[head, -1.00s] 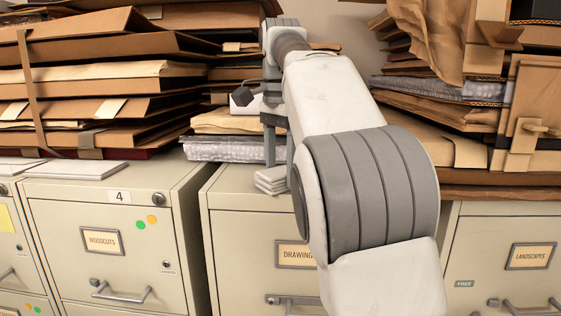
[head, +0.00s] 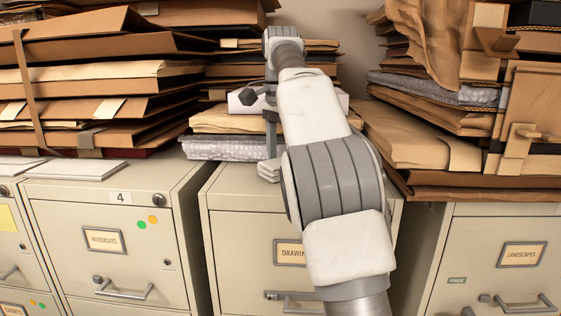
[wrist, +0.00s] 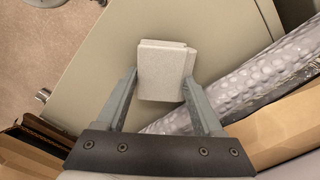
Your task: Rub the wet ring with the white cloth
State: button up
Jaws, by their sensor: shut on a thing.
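The white cloth (head: 269,171), a folded pad, is at the top of the middle cabinet (head: 235,185) labelled "DRAWIN…". My gripper (head: 271,150) is over it, fingers pointing down, partly hidden by my arm. In the wrist view the cloth (wrist: 164,72) sits between the two grey fingers of my gripper (wrist: 160,78), which is shut on it. The cloth looks low against the cabinet top, but I cannot tell if it touches. No wet ring can be made out; the cloth or arm may hide it.
A bubble-wrapped parcel (head: 225,149) lies just behind the cloth and shows close to the right finger in the wrist view (wrist: 250,83). Tall stacks of folders (head: 105,85) stand left, more folders (head: 420,135) right. The cabinet top's front strip is clear.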

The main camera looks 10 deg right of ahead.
aim_at(278, 194)
jog(key=shift+s+a+f+b, duration=0.25)
jog(key=shift+s+b, duration=0.35)
jog(key=shift+b, duration=0.3)
jog(key=shift+s+a+b, duration=0.25)
jog(key=shift+s+b, duration=0.3)
jog(key=shift+s, duration=0.15)
jog(key=shift+s+a+b, duration=0.2)
jog(key=shift+s+b, duration=0.35)
jog(key=shift+s, duration=0.15)
jog(key=shift+s+a+r+b, duration=0.1)
jog(key=shift+s+a+b, duration=0.25)
jog(key=shift+s, duration=0.4)
jog(key=shift+s+a+r+b, duration=0.1)
jog(key=shift+s+b, duration=0.35)
jog(key=shift+s, duration=0.25)
jog(key=shift+s+a+r+b, duration=0.1)
jog(key=shift+s+a+b, duration=0.25)
jog(key=shift+s, duration=0.4)
jog(key=shift+d, duration=0.1)
jog(key=shift+r, duration=0.1)
notch_tip(278, 194, up, 6)
jog(key=p, duration=0.6)
